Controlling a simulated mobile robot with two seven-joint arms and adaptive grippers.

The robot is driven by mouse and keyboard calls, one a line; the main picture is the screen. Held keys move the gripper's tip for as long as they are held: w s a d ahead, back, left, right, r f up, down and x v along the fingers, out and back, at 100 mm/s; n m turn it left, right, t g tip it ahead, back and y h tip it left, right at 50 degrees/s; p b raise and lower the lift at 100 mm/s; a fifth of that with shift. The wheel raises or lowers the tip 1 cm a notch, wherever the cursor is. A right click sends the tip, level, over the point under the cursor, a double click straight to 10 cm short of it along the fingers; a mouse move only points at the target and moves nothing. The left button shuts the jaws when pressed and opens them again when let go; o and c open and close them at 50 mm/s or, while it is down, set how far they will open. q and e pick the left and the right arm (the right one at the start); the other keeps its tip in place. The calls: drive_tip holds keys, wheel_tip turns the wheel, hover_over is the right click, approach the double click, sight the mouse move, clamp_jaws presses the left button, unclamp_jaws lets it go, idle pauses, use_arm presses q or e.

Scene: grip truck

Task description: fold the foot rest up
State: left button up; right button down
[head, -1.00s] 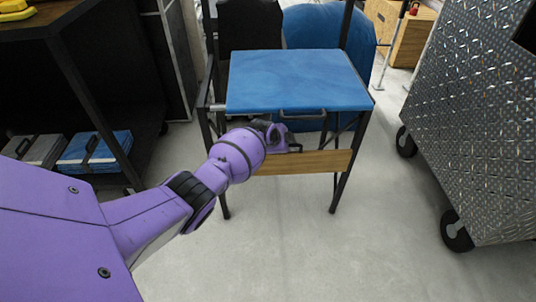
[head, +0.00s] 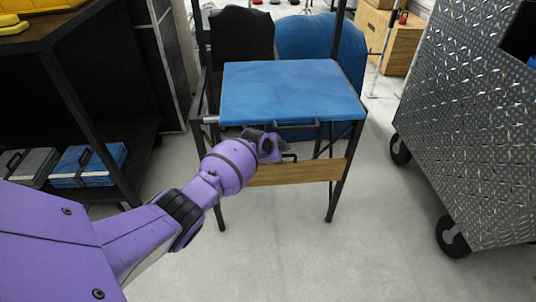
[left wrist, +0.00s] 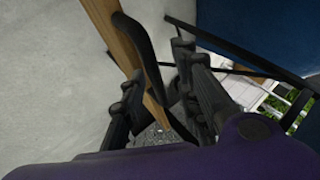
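The foot rest is a wooden board (head: 298,172) low across the front legs of a tall chair with a blue seat (head: 292,90). It also shows in the left wrist view (left wrist: 113,30). A dark handle (head: 290,157) is on the board; in the left wrist view the curved black handle (left wrist: 143,45) runs between my fingers. My left gripper (head: 272,147) is in front of the board, below the seat edge. In the left wrist view my left gripper (left wrist: 155,62) has its fingers apart on either side of the handle. Contact cannot be told. My right gripper is out of view.
A dark shelf (head: 120,150) with blue and grey cases stands at the left. A metal cart (head: 465,130) on wheels is at the right. A second handle (head: 297,125) hangs at the seat's front edge. The floor (head: 330,260) in front is clear.

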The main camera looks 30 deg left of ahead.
use_arm(q)
drive_tip(key=v, duration=1.1)
